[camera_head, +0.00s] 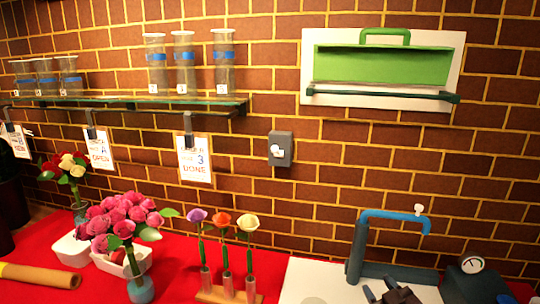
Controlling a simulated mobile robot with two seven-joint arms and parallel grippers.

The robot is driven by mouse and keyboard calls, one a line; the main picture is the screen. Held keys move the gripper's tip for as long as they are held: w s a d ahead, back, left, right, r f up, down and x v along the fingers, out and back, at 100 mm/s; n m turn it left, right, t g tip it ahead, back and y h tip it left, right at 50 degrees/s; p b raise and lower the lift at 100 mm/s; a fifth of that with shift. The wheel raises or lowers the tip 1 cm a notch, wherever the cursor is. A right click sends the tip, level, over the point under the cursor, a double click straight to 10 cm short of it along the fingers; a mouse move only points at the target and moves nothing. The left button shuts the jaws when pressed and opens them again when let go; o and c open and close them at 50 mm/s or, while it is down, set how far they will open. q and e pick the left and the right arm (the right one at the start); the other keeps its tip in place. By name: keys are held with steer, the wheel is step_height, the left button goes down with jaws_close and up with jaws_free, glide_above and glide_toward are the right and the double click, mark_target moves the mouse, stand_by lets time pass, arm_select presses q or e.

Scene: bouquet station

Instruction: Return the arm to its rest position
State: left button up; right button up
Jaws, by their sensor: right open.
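My right gripper (382,289) shows at the bottom edge, right of centre, over the white board in front of the blue tap. It is open, and I see nothing between its fingers. Most of it is cut off by the frame. My left gripper is not in view.
A blue tap (362,245) and a gauge (472,265) stand close beside my right gripper. A wooden rack (215,295) with three flowers in tubes, a pink bouquet (120,222) and a brown roll (40,276) are left. A glass shelf (130,103) holds several tumblers.

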steer(key=s+d+f+m+g+h, duration=0.3)
steer(key=s+f+m+g, duration=0.2)
steer(key=s+f, duration=1.4)
steer(key=s, duration=0.4)
steer(key=shift+s+f, duration=0.15)
steer(key=shift+f, duration=0.15)
